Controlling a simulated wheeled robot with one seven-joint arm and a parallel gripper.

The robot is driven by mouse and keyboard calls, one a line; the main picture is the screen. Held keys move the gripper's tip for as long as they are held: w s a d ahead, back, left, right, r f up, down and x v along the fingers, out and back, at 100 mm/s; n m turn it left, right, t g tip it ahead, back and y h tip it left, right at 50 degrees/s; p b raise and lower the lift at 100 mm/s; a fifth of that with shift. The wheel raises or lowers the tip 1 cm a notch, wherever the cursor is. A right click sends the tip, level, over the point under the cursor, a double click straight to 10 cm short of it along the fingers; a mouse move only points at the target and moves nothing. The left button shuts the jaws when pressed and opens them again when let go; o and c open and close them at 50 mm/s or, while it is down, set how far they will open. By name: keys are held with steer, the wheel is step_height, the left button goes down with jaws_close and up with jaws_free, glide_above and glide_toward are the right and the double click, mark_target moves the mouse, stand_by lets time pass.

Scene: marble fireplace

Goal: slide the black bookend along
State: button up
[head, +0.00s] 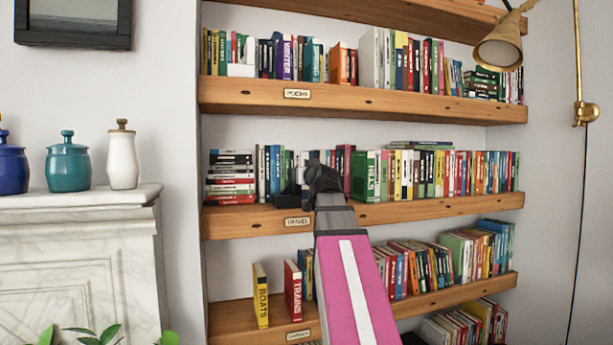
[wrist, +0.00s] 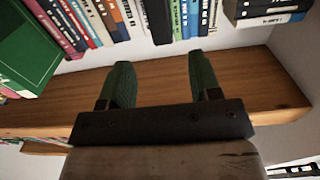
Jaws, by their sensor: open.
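The black bookend (head: 290,187) appears to be the dark shape just left of my gripper on the middle shelf in the head view, partly hidden. My gripper (head: 322,178) is at the middle shelf. In the wrist view my gripper (wrist: 160,80) has its two green-padded fingers wide apart with nothing between them, over bare wood. Contact with the bookend does not show.
The middle shelf (head: 410,209) holds upright books on both sides and a flat stack of books (head: 230,178) at the left. A large green book (wrist: 25,45) is close by in the wrist view. The upper shelf (head: 400,101) is above. A brass lamp (head: 498,45) hangs at the upper right.

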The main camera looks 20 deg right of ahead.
glide_above(286, 187)
steer(key=s+d, duration=0.2)
steer(key=d, duration=0.1)
steer(key=shift+w+d, duration=0.1)
steer(key=shift+d, duration=0.1)
jaws_close()
